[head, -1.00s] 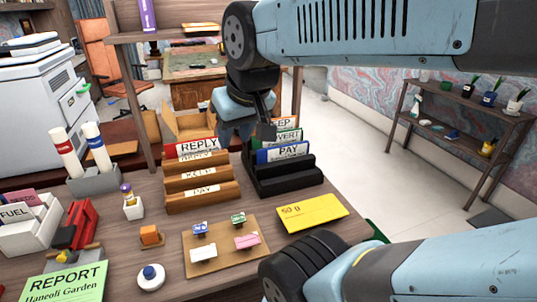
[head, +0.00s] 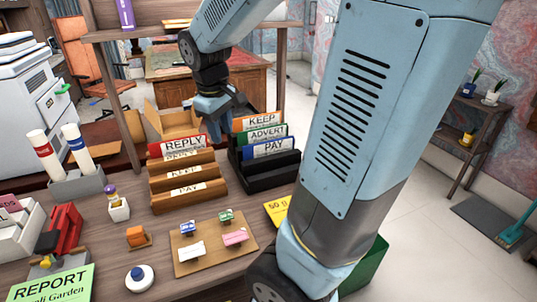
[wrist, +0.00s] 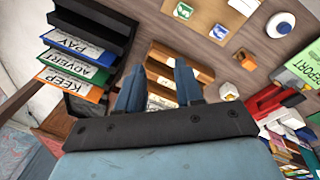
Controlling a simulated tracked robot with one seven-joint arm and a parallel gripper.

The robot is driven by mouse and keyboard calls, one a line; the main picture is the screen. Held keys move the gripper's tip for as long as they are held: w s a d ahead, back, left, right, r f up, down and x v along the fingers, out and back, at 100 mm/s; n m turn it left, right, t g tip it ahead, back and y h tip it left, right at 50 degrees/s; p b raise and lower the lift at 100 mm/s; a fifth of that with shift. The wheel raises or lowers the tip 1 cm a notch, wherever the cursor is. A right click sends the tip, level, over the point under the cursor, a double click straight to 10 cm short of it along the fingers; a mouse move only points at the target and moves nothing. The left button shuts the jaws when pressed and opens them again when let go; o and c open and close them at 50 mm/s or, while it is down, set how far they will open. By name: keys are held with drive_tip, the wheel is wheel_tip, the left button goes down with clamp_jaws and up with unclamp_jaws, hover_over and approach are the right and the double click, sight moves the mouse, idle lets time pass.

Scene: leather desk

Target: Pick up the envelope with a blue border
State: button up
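My gripper (head: 226,118) is above and to the left of these envelopes, near the wooden rack. In the wrist view its two fingers (wrist: 159,86) are apart with nothing held between them, and the wooden rack shows beyond them.
The wooden rack (head: 184,200) holds a red-bordered REPLY envelope (head: 182,147), left of the black rack. A board with stamps (head: 214,251) and a yellow card (head: 277,211) lie in front. A cardboard box (head: 176,124) stands behind. My arm covers the desk's right side.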

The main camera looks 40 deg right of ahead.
drive_tip(key=w+d+f+n+g+h, duration=0.4)
drive_tip(key=w+d+f+n, duration=0.15)
drive_tip(key=w+f, duration=0.45)
drive_tip(key=n+h, duration=0.5)
drive_tip(key=h, duration=0.2)
approach(258, 144)
drive_tip(key=shift+g+h, duration=0.3)
drive_tip(key=shift+g, duration=0.2)
drive_tip(key=x, duration=0.4)
drive_tip(key=shift+w+f, duration=0.3)
drive_tip(key=shift+x, duration=2.75)
drive_tip(key=shift+w+d+r, duration=0.1)
drive_tip(key=shift+w+r, duration=0.05)
clamp_jaws()
